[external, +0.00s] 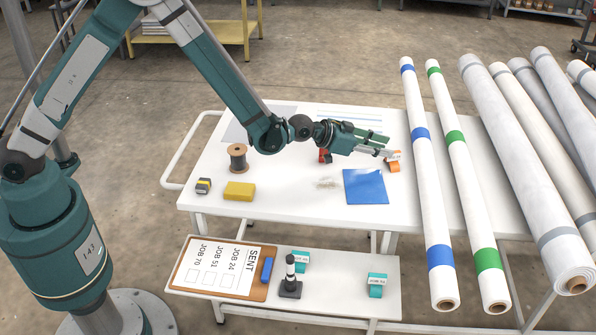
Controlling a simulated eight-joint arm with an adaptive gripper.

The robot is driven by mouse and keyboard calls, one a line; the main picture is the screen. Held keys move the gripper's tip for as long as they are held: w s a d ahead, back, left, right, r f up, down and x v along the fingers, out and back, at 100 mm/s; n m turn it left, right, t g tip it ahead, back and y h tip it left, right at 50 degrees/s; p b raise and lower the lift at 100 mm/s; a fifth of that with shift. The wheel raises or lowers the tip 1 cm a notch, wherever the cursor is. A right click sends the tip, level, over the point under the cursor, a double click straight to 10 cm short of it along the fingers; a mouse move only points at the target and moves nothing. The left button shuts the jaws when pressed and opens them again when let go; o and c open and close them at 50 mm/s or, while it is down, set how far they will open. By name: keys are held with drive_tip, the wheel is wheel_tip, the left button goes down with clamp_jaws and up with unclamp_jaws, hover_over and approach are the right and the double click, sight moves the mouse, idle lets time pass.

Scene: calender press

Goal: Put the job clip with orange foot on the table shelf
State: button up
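A job clip with an orange foot (394,167) is on the table top, right of the blue cloth's upper corner. My gripper (388,148) reaches in from the left, low over the table, with its tips at the clip's upper part. The fingers partly overlap the clip, so I cannot tell whether they touch or hold it. The table shelf (340,300) is the white lower level at the front. It bears two teal-footed clips, one at its middle (300,266) and one at its right (376,290). A small red-orange thing (324,156) shows partly behind my gripper.
The table holds a wire spool (237,157), a yellow sponge (239,191), a tape measure (203,186) and a blue cloth (366,187). Long rolls (421,135) lie along the right.

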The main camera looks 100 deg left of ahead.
sight(396, 152)
drive_tip(key=shift+w+a+f, duration=0.15)
drive_tip(key=shift+w, duration=0.2)
drive_tip(key=shift+b+x, duration=0.8)
drive_tip(key=shift+x, duration=1.85)
drive_tip(key=shift+c, duration=0.2)
drive_tip(key=c, duration=0.8)
clamp_jaws()
